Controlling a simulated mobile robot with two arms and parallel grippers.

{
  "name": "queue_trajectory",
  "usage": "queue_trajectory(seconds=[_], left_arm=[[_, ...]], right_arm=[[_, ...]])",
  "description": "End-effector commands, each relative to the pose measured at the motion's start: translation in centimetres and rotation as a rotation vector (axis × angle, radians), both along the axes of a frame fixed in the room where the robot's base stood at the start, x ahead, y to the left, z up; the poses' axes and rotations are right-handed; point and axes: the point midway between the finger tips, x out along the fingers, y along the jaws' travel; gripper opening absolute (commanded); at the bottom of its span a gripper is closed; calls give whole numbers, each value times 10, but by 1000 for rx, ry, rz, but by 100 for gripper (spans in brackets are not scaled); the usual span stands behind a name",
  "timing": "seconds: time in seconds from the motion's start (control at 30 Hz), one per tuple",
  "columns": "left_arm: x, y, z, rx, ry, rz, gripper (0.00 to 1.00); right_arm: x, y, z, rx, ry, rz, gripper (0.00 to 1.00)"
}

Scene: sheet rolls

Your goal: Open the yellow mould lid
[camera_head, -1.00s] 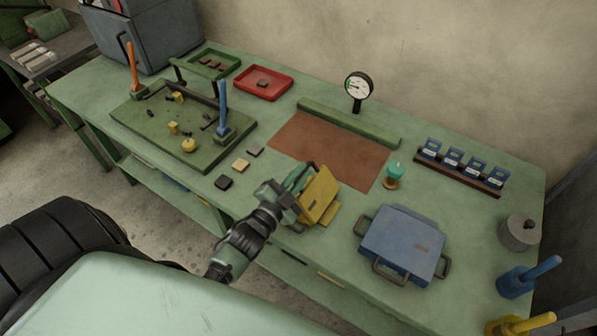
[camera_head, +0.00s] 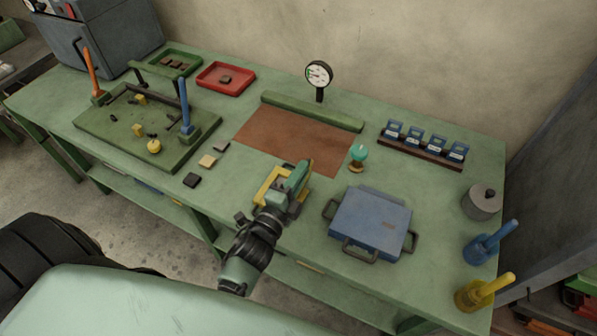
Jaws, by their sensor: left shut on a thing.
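The yellow mould (camera_head: 266,187) is near the front edge of the green bench, in front of the brown mat. My left gripper (camera_head: 293,182) is over its right side and shut on the yellow lid. The gripper and wrist hide much of the mould, so the lid's angle is hard to tell. A yellow bar-like edge shows left of the gripper, and a small yellow strip shows at its right. My right gripper is out of view.
A blue mould (camera_head: 371,222) with grey handles stands close on the right. The brown mat (camera_head: 290,141) behind is bare. A teal-topped stand (camera_head: 357,157) is behind right. Small plates (camera_head: 207,161) and a green fixture board (camera_head: 115,134) lie left.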

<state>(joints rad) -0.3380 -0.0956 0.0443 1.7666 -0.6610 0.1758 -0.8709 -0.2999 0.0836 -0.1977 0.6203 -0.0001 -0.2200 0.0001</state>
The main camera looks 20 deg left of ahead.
Motion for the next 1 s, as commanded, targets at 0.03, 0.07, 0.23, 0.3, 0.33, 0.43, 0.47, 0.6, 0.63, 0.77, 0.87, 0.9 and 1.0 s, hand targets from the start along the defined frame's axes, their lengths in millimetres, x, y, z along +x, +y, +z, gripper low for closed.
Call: queue_trajectory(seconds=[0.03, 0.07, 0.23, 0.3, 0.33, 0.43, 0.47, 0.6, 0.63, 0.77, 0.87, 0.9, 1.0], left_arm=[[0, 0, 0, -1, -3, -2, 0], [0, 0, 0, -2, -3, -2, 0], [0, 0, -1, -3, -2, -2, 0], [0, 0, -1, -4, -2, -2, 0], [0, 0, -1, -4, -2, -2, 0], [0, 1, -1, -4, -2, -2, 0], [0, 1, -1, -4, -2, -2, 0], [0, 1, -2, -4, -1, -1, 0], [0, 1, -2, -4, -1, -1, 0], [0, 1, -2, -4, 0, -1, 20], [0, 1, -2, -4, 0, -1, 20], [0, 1, -2, -4, 0, -1, 20], [0, 1, -2, -4, 0, -1, 20]], right_arm=[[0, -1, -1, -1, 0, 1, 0], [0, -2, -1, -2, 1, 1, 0], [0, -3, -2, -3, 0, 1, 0], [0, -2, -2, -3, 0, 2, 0], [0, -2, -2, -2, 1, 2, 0], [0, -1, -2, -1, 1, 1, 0], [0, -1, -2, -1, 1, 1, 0], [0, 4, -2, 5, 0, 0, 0], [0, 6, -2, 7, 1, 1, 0], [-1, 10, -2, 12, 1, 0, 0], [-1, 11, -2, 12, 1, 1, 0], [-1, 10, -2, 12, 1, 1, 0], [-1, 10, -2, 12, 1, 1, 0]])
